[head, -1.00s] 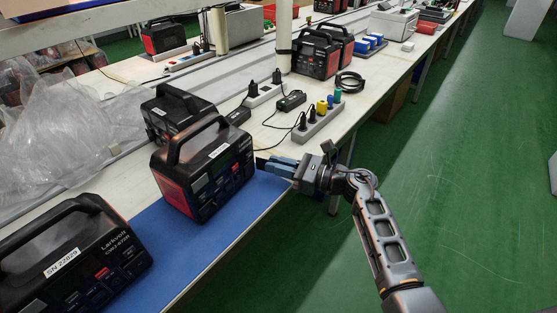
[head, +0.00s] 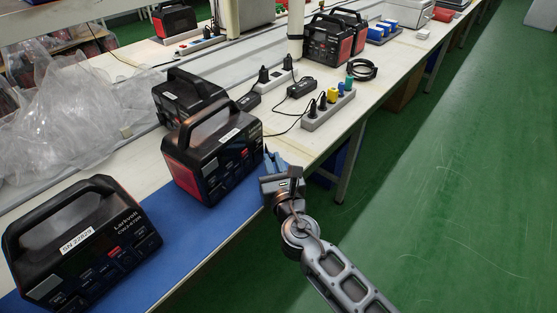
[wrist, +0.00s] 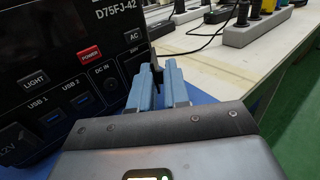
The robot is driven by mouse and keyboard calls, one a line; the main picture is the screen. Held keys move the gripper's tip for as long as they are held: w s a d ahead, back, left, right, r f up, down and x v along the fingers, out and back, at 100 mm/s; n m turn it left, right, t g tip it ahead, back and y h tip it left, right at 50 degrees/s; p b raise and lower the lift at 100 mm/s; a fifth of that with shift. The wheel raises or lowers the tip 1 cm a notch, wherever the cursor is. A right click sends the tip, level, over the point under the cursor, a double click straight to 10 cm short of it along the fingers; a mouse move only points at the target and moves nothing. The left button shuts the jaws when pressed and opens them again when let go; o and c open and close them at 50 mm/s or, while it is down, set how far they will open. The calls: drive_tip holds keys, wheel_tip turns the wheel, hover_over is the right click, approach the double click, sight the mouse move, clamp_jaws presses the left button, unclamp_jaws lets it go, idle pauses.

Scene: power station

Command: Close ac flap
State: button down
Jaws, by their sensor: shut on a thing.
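The black and red power station (head: 205,172) stands upright on the blue mat, its front panel turned toward the right. In the wrist view its panel (wrist: 50,65) fills the left side, with an AC label, a red POWER button, DC IN and USB ports. My gripper (head: 270,155) is beside the panel's right end. Its blue fingers (wrist: 160,75) are shut on a thin dark piece, the AC flap (wrist: 155,60), which stands out from the panel near the AC label. The fingers hide most of the flap and whatever lies behind it.
Another power station (head: 82,240) stands at the near left, and a third (head: 183,100) stands behind. A grey power strip (head: 328,112) with plugs lies on the table to the right. Clear plastic bags (head: 75,105) lie at left. The green floor (head: 440,190) beside the table is open.

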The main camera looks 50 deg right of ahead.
drive_tip(key=m+g+h, duration=0.1)
drive_tip(key=a+m+g+h, duration=0.1)
drive_tip(key=w+m+g+h, duration=0.1)
drive_tip(key=shift+a+r+h, duration=0.1)
drive_tip(key=shift+a+h, duration=0.15)
drive_tip(key=shift+h, duration=0.05)
drive_tip(key=shift+w+a+m+g+h, duration=0.15)
drive_tip(key=shift+m+g+h, duration=0.4)
drive_tip(key=shift+g, duration=0.15)
drive_tip(key=shift+w+a+m+g+h, duration=0.1)
drive_tip(key=shift+w+m+g+h, duration=0.05)
drive_tip(key=shift+m+g+h, duration=0.45)
drive_tip(key=c, duration=1.2)
unclamp_jaws()
drive_tip(key=shift+o, duration=0.2)
drive_tip(key=shift+w+a, duration=0.1)
drive_tip(key=shift+a, duration=0.05)
